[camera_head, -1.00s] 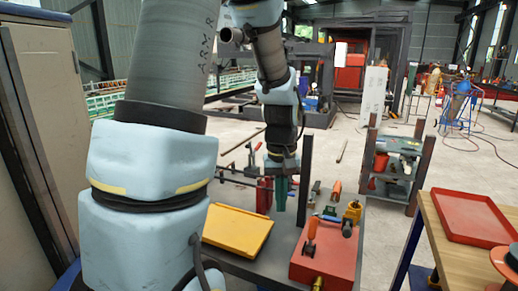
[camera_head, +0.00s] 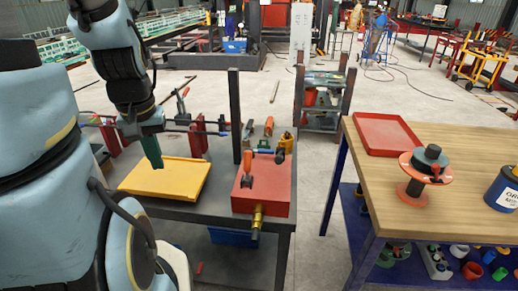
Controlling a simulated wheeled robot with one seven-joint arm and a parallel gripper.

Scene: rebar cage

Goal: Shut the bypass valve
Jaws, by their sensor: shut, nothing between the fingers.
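A red box (camera_head: 268,190) sits on the right end of the dark workbench. A brass fitting (camera_head: 257,216) sticks out of its front. An upright orange-handled lever (camera_head: 247,165) stands on its top left, and a lying teal-and-dark handle (camera_head: 268,153) is near its back edge. I cannot tell for certain which handle is the bypass valve's. My gripper (camera_head: 154,158) has green fingers pointing down, shut and empty. It is over the back of the yellow tray (camera_head: 165,181), left of the red box and apart from it.
A dark upright post (camera_head: 235,115) rises just behind the red box. Clamps (camera_head: 184,108) stand behind the tray. A wooden table (camera_head: 440,205) on the right holds a red tray (camera_head: 388,133) and an orange spool (camera_head: 412,190). A floor gap separates the two tables.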

